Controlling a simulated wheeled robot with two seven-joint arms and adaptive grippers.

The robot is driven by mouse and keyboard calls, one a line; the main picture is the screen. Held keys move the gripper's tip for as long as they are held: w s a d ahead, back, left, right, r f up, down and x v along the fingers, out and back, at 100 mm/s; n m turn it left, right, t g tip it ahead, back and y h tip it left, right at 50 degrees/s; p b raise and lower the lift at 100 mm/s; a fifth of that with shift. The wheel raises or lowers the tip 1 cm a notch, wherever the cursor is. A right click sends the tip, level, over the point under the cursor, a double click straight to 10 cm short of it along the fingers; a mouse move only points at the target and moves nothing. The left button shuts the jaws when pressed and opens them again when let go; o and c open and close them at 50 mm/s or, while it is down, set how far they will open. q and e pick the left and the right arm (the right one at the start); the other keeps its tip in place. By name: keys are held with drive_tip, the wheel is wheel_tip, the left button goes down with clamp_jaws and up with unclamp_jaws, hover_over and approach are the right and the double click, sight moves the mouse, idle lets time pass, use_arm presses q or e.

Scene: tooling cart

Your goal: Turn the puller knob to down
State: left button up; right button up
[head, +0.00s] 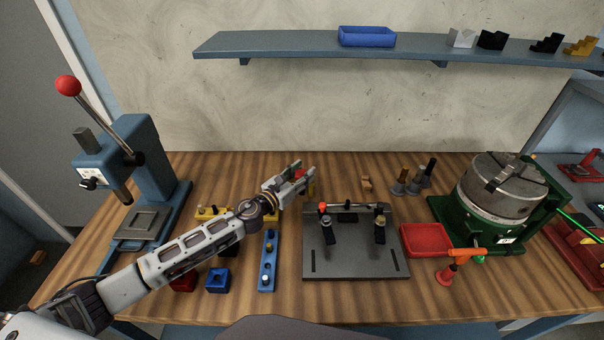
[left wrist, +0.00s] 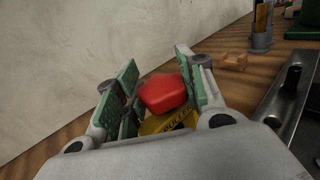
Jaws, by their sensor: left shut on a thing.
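The puller has a red knob (left wrist: 163,93) on top of a yellow body (left wrist: 168,122) with dark lettering, seen in the left wrist view. The knob's setting marks are hidden. My right gripper is out of view.
A blue bar (head: 268,270) and yellow blocks lie near my left arm. A blue press (head: 150,165) stands left. A red tray (head: 425,240) and green machine (head: 480,237) are right.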

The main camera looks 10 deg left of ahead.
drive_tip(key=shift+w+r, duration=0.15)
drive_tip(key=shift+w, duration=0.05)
use_arm(q)
drive_tip(key=shift+r+n+t+y+p, duration=0.1)
drive_tip(key=shift+n+t+y+p, duration=0.35)
drive_tip(key=shift+y+p, duration=0.2)
drive_tip(key=shift+d+n+t+y+p, duration=0.1)
drive_tip(key=shift+n+t+y+p, duration=0.15)
drive_tip(key=shift+n+y+p, duration=0.6)
drive_tip(key=shift+y, duration=0.5)
drive_tip(key=n+y+p, duration=0.1)
drive_tip(key=n+y, duration=0.1)
drive_tip(key=shift+t+y, duration=0.3)
drive_tip(key=shift+t, duration=0.1)
drive_tip(key=shift+n+y+p, duration=0.4)
drive_tip(key=shift+n+y, duration=0.6)
drive_tip(key=shift+y, duration=0.7)
drive_tip(key=shift+n+y, duration=0.3)
drive_tip(key=shift+y, duration=0.2)
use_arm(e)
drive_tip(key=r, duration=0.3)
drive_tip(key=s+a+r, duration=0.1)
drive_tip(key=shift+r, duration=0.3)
use_arm(q)
drive_tip(key=shift+y, duration=0.3)
drive_tip(key=shift+n, duration=0.3)
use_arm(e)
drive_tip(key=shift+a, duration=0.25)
